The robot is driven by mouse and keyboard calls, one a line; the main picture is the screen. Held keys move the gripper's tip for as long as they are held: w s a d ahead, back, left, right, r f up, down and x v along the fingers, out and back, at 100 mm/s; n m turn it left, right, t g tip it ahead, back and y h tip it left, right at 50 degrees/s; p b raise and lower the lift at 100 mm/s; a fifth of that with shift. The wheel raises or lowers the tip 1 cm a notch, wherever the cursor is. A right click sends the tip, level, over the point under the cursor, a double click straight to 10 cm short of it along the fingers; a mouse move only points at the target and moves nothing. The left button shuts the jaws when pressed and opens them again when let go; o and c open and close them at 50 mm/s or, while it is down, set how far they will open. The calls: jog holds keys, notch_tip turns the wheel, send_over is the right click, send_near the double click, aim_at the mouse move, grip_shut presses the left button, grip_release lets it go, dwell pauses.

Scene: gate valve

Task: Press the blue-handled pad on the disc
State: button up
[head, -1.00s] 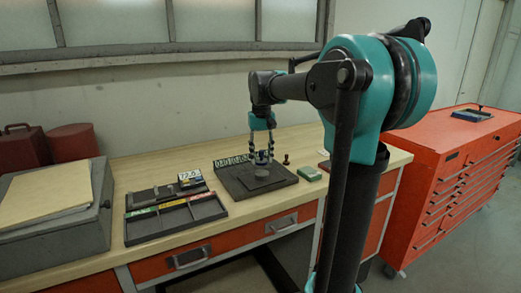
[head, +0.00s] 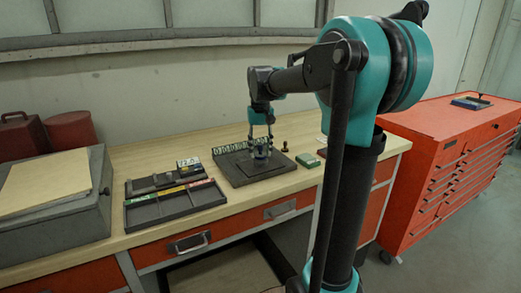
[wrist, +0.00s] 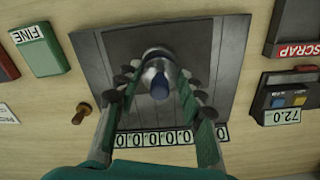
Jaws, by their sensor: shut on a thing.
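My gripper (head: 260,148) is shut on the blue-handled pad (head: 260,155), low over the dark square plate (head: 233,174) on the bench. In the wrist view the fingers of my gripper (wrist: 158,82) stand on both sides of the pad's blue handle (wrist: 160,88). A grey, shiny round part (wrist: 155,54) shows just beyond the handle, near the plate's middle; I cannot tell pad from disc there. The disc is largely hidden under the pad. Whether the pad touches it is too small to tell.
A row of number labels (wrist: 165,137) lines one plate edge. A small dark-and-brown peg (head: 285,147) and a green FINE box (head: 307,160) stand to the right. A compartment tray (head: 176,207) and a 72.0 display (head: 188,163) are left. Bare bench lies in front.

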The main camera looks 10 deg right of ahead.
jog(key=shift+f, duration=0.55)
dwell(1.5)
jog(key=shift+r, duration=3.5)
